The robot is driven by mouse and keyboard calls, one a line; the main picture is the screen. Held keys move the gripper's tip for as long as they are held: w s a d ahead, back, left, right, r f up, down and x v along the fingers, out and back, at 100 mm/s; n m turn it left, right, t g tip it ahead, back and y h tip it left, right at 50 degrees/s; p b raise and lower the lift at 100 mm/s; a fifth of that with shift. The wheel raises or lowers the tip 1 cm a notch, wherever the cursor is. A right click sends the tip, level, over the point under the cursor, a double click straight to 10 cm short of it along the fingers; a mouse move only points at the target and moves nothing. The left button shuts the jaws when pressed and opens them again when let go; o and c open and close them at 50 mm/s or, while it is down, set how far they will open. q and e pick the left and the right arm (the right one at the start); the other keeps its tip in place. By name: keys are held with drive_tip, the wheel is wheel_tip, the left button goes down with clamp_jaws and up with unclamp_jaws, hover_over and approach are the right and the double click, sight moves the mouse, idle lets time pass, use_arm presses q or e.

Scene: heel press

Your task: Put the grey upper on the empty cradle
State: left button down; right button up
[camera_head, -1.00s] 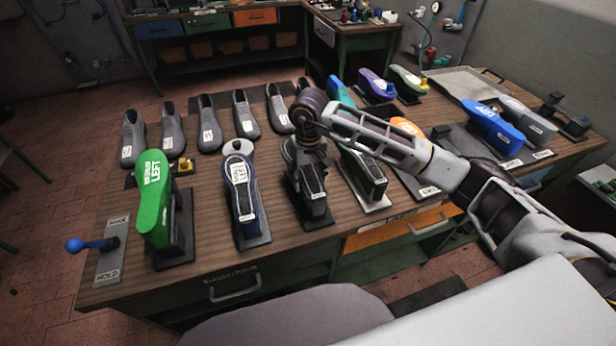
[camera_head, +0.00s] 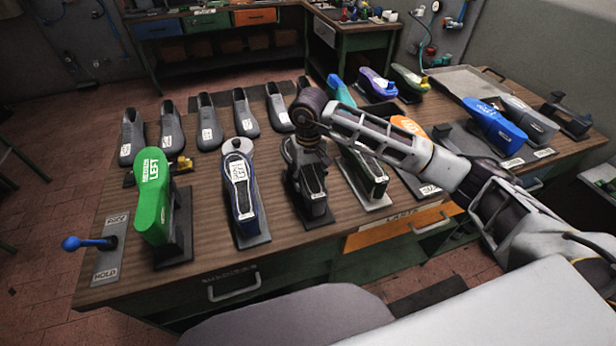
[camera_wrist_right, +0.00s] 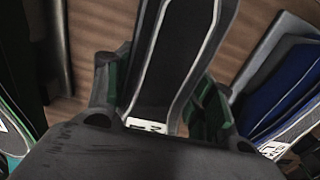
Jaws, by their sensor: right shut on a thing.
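A dark grey upper (camera_head: 314,180), sole up with a pale outline, stands in the front row above a dark base plate (camera_head: 314,220). My right gripper (camera_head: 306,152) reaches down over its far end and is shut on it. In the right wrist view the fingers (camera_wrist_right: 158,100) stand on both sides of the grey upper (camera_wrist_right: 178,50), with a small white label near them. I cannot tell whether the upper is clear of its base. An apparently empty black cradle (camera_head: 568,118) stands at the far right of the table. My left gripper is not in view.
A green upper (camera_head: 152,195) and a blue upper (camera_head: 242,190) stand to the left. A dark green-edged one (camera_head: 368,172) stands close on the right. Several grey shoe forms (camera_head: 207,125) line the back. A blue-handled lever (camera_head: 90,243) is at the left edge.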

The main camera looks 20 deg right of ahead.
drive_tip(key=shift+f, duration=0.15)
drive_tip(key=o, duration=1.4)
drive_tip(key=shift+d+r, duration=0.1)
drive_tip(key=shift+r, duration=5.9)
